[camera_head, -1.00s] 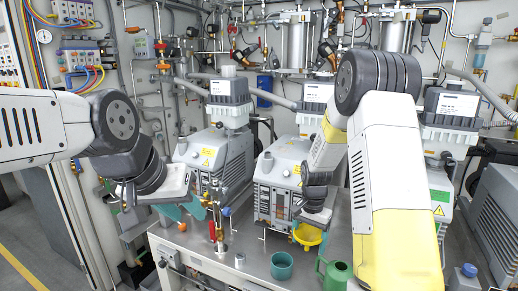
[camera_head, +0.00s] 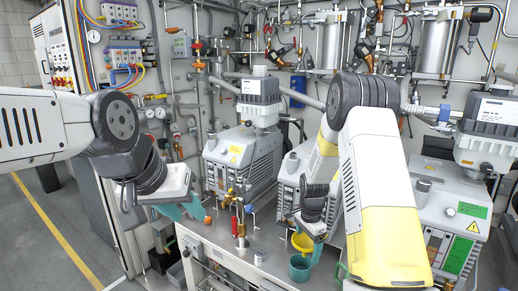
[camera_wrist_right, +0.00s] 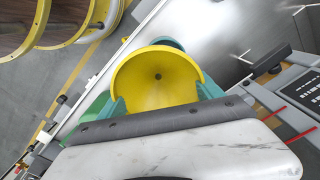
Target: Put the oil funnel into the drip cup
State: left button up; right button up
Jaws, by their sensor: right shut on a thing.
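The yellow oil funnel (camera_head: 302,243) is in my right gripper (camera_head: 305,236), whose teal fingers are closed on it from both sides. In the right wrist view the wide yellow bowl of the funnel (camera_wrist_right: 150,80) faces the camera, with a small dark hole in it. The teal drip cup (camera_head: 300,270) stands on the metal bench just under the funnel in the head view. A strip of the cup (camera_wrist_right: 170,43) shows past the funnel's rim in the wrist view; the spout is hidden. My left gripper (camera_head: 184,211) is open and empty, left of the bench fittings.
A green can (camera_head: 342,271) is mostly hidden behind my right arm. A red-handled brass valve fitting (camera_head: 240,228) stands on the bench (camera_head: 262,272) left of the cup. Grey vacuum pumps (camera_head: 243,160) line the back of the bench.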

jog(key=shift+f, duration=0.2)
jog(key=o, duration=1.4)
jog(key=shift+r, duration=0.15)
notch_tip(320, 180, up, 8)
jog(key=shift+f, duration=0.2)
